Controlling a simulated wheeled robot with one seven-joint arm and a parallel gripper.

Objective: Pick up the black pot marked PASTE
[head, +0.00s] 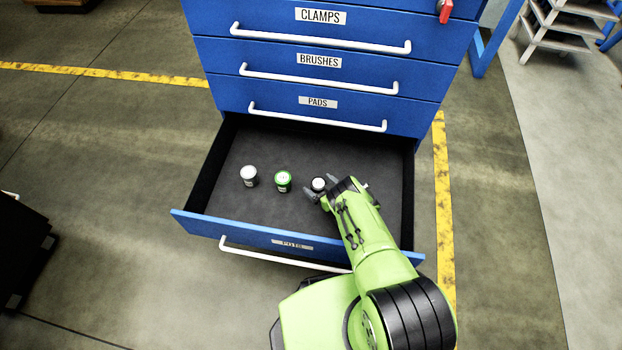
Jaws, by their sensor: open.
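Three small pots stand in a row on the dark floor of the open bottom drawer (235,205). The right one is a dark pot with a pale top (318,184); it looks like the black pot, but any PASTE marking is too small to read. The middle pot (283,181) is green with a pale top, and the left pot (249,175) is grey-white. My gripper (320,187) is open at the right pot, one finger on its near left side and one on its far right side. I cannot tell whether the fingers touch it. My gripper partly hides its lower part.
The drawer's blue front panel (200,225) and white handle (255,253) lie below my arm. Closed drawers labelled PADS (318,102), BRUSHES (319,60) and CLAMPS (320,16) rise behind. The drawer floor is bare left of the pots.

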